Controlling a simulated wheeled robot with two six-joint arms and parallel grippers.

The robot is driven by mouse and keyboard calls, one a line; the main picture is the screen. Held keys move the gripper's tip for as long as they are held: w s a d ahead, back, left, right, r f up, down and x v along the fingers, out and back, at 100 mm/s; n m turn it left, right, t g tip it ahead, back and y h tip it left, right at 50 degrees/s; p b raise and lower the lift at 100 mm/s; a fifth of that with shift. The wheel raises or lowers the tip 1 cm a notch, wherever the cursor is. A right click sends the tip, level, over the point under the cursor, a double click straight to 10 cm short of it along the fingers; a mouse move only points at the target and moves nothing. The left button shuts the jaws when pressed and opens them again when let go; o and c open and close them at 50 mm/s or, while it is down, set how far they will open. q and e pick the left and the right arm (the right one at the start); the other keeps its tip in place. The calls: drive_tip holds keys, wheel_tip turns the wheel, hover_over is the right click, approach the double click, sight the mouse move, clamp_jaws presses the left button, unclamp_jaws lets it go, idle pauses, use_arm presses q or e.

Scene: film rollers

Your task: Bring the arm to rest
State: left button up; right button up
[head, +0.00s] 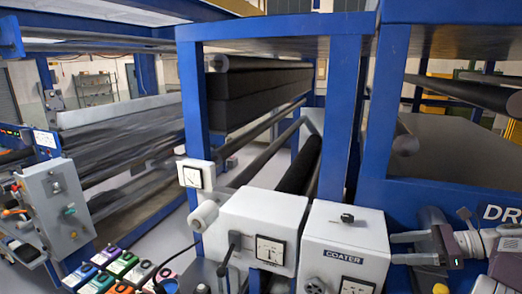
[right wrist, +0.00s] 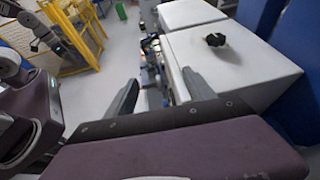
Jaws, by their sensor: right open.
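My right gripper (head: 400,248) comes in from the right edge in the head view, its two grey fingers pointing left toward the white COATER box (head: 345,232). The fingers are apart and nothing shows between them. In the right wrist view the open fingers (right wrist: 160,88) point away from the camera, with the white box (right wrist: 235,65) and its black knob (right wrist: 215,40) just to their right. I cannot tell whether a finger touches the box. My left gripper is not in view.
A second white box with a gauge (head: 262,225) stands left of the COATER box. A grey control panel (head: 55,205) and colored button blocks (head: 120,265) are at lower left. Blue frames (head: 190,100) and dark rollers (head: 300,165) stand behind. Open floor (right wrist: 100,80) shows in the wrist view.

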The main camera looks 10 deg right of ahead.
drive_tip(key=w+a+f+n+g+b, duration=0.25)
drive_tip(key=w+a+b, duration=0.3)
drive_tip(key=a, duration=0.65)
drive_tip(key=s+a+f+n+g+h+b, duration=0.1)
drive_tip(key=s+a+f+n+g+b, duration=0.15)
drive_tip(key=a+f+b, duration=0.55)
drive_tip(key=s+a+f+n+g+h+b, duration=0.1)
drive_tip(key=s+a+f+n+g, duration=0.3)
drive_tip(key=a, duration=0.7)
drive_tip(key=s+a+f+n+h+b, duration=0.1)
drive_tip(key=s+f+n+h+b, duration=0.3)
drive_tip(key=f, duration=0.5)
drive_tip(key=s+a+f+n+h+b, duration=0.1)
drive_tip(key=s+a+f+n+h, duration=0.1)
drive_tip(key=s+f, duration=0.6)
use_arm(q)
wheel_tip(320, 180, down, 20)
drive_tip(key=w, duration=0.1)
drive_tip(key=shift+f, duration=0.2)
use_arm(e)
drive_tip(key=d+f+n+t+h, duration=0.2)
drive_tip(key=d+f+n+h, duration=0.1)
drive_tip(key=d+f+n, duration=0.4)
drive_tip(key=shift+s+f+n+t, duration=0.2)
drive_tip(key=shift+f+n+t, duration=0.15)
drive_tip(key=shift+n, duration=0.75)
